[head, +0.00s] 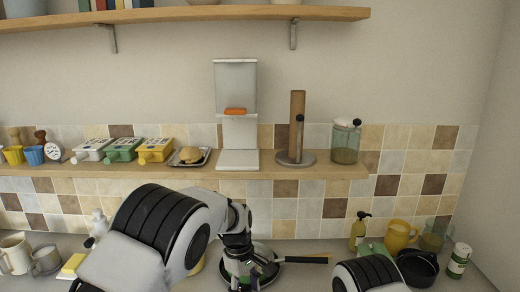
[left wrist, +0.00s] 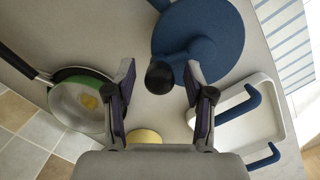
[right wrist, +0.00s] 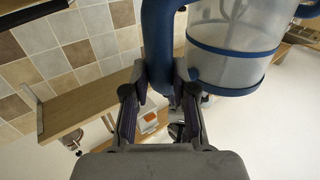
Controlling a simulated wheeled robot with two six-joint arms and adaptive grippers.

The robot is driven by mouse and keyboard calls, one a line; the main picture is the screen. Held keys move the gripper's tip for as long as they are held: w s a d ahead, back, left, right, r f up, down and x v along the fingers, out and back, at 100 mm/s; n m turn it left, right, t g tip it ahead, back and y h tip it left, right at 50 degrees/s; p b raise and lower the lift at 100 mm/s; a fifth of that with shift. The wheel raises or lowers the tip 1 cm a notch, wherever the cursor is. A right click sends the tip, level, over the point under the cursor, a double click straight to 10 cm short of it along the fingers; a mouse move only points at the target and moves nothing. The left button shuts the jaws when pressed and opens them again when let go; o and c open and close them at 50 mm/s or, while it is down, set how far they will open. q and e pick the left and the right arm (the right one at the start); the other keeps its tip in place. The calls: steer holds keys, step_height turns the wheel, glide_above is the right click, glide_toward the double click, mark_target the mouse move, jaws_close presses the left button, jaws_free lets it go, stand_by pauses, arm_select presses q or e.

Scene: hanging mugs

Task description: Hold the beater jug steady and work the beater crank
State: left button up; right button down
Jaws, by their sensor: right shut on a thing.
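The beater jug's round blue lid (left wrist: 215,30) shows in the left wrist view, with the crank's black knob (left wrist: 160,77) in front of it. My left gripper (left wrist: 160,92) is open, its two fingers on either side of the knob with gaps visible. In the head view my left gripper (head: 245,276) points down near the bottom edge. In the right wrist view the jug's clear body (right wrist: 226,65) has blue bands, and my right gripper (right wrist: 160,95) is shut on its blue handle (right wrist: 158,40). The jug and right gripper are not visible in the head view.
A frying pan (head: 262,262) lies behind my left gripper. A white tray with blue handles (left wrist: 274,105) lies beside the jug. A yellow mug (head: 400,237), black pan (head: 418,267) and soap bottle (head: 359,232) stand at right. A loaded wall shelf (head: 330,167) runs above.

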arm_select(q)
step_height(320, 180, up, 12)
steer(key=w+a, duration=0.1)
steer(key=shift+a, duration=0.15)
stand_by(0.4)
steer(key=shift+f, duration=0.15)
